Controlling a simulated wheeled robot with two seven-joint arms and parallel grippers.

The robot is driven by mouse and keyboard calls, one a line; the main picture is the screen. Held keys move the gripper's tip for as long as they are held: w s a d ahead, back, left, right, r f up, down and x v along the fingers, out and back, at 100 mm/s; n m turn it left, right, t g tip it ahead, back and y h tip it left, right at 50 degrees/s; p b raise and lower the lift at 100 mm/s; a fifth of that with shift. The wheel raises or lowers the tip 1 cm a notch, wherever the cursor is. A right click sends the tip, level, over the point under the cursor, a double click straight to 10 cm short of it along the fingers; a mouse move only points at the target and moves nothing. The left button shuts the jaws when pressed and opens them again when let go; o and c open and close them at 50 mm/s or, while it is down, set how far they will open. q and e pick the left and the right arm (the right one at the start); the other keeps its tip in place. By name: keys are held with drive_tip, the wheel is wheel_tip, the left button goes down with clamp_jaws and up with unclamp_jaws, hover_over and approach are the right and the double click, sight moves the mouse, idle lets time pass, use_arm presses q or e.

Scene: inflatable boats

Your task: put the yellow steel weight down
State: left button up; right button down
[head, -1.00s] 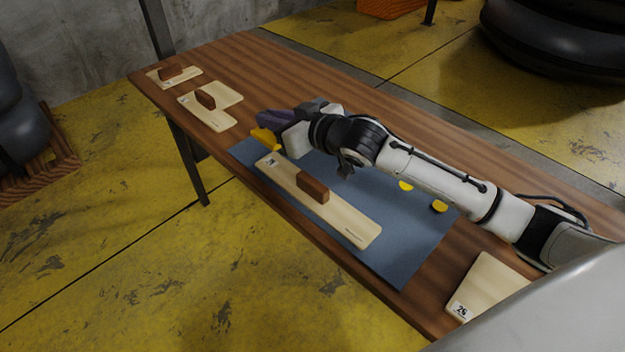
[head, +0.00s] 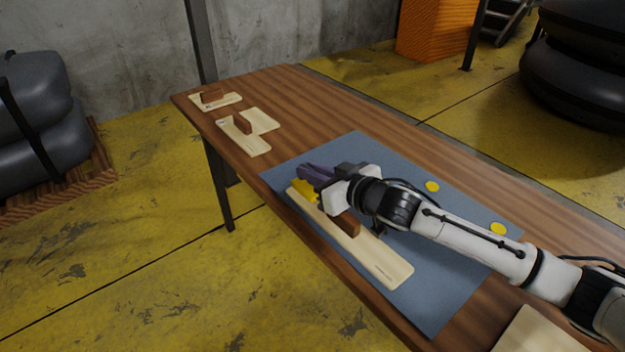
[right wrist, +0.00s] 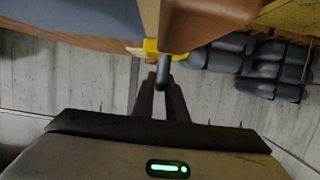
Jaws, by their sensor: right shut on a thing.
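My right gripper (head: 312,174) is shut on the yellow steel weight (head: 303,191) at the far left end of the long pale board (head: 365,254). In the right wrist view, the fingers (right wrist: 161,88) close around a grey stem (right wrist: 163,70), with yellow (right wrist: 151,46) just beyond it. The weight overlaps the board's end in the head view; I cannot tell whether it touches the board. The board has a brown block handle (head: 346,224) and lies on the blue-grey mat (head: 450,285). My left gripper is not in view.
Two yellow discs (head: 432,186) (head: 497,229) lie on the mat behind my right arm. Smaller pale boards with brown handles (head: 243,123) (head: 212,95) lie at the table's far left end. Another pale board (head: 535,332) lies at the near right. The wooden table (head: 330,98) has bare room behind the mat.

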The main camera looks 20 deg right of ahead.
drive_tip(key=shift+f, duration=0.75)
drive_tip(key=shift+f, duration=0.2)
drive_tip(key=c, duration=1.8)
unclamp_jaws()
drive_tip(key=shift+f, duration=0.1)
drive_tip(key=shift+o, duration=0.2)
drive_tip(key=shift+s, duration=0.15)
drive_tip(key=v, duration=1.2)
drive_tip(key=shift+r, duration=0.25)
